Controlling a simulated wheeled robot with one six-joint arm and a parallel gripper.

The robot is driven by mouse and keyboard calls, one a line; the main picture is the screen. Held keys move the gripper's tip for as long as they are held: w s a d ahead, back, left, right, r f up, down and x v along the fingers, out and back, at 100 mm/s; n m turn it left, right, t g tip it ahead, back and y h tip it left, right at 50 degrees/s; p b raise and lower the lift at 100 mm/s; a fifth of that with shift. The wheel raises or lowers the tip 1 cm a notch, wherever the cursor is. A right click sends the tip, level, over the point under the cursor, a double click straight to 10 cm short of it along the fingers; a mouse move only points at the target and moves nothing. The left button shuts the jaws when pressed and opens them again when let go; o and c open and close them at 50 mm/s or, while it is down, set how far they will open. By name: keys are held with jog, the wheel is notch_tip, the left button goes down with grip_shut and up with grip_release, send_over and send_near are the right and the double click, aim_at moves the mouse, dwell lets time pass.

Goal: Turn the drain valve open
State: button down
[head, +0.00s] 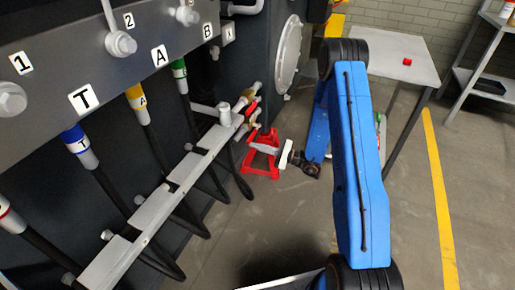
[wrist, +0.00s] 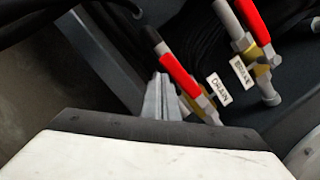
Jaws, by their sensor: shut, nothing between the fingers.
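The drain valve has a red lever handle (wrist: 181,72) and a brass body, with a white DRAIN label (wrist: 218,89) beside it in the wrist view. The handle slants from upper left to lower right. My gripper (wrist: 160,82) is shut and empty, its grey fingertips just left of the red handle. I cannot tell whether they touch it. A second red-handled valve (wrist: 252,20) stands to the right, with its own label (wrist: 240,73), too blurred to read surely. In the head view the valves (head: 252,107) are small, and the fingers are not clearly seen.
A red stand (head: 262,152) is on the floor below the valves. Black hoses (head: 160,180) hang from the chassis along a grey rail (head: 165,203). A table (head: 395,62) with a small red object stands at the back right. The floor right of my arm is clear.

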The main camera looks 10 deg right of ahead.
jog(key=shift+s+a+r, duration=0.1)
jog(key=shift+r, duration=0.3)
dwell(0.3)
